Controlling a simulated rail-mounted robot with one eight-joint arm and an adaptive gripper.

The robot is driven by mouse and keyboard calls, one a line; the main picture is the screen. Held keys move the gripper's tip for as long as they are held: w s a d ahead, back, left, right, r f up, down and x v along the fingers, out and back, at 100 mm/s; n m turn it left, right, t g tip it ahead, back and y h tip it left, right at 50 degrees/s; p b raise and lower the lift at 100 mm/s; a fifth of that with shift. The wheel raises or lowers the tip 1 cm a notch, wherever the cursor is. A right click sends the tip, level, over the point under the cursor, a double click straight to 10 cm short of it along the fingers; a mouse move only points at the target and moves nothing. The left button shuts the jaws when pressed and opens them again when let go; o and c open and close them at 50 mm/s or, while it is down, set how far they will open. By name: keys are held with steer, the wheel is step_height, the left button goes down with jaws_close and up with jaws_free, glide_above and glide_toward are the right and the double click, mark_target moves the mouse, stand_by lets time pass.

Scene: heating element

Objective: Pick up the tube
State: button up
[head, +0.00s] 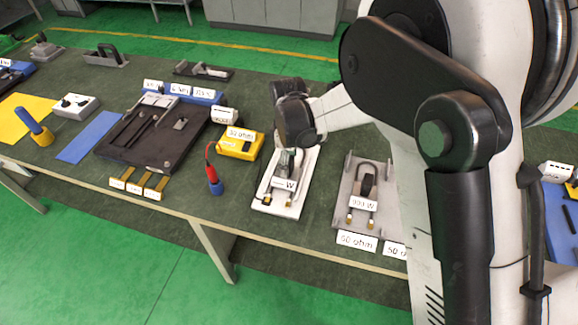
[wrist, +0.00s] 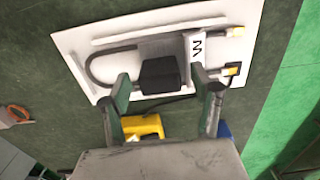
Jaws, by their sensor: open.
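A grey U-shaped tube lies on a white board (head: 275,207) beneath my gripper (head: 290,158). A second U-shaped tube, labelled 800 W, stands on a grey plate (head: 345,205) to the right.
A yellow meter (head: 240,146) and a red-and-blue probe (head: 214,181) are left of the white board. A dark fixture (head: 125,150) with brass pieces in front lies farther left. The table's front edge (head: 185,211) is close to the board.

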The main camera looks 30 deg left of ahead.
steer(key=shift+f, duration=0.65)
steer(key=shift+c, duration=0.5)
steer(key=c, duration=1.3)
steer(key=shift+c, duration=0.2)
steer(key=shift+r, duration=0.2)
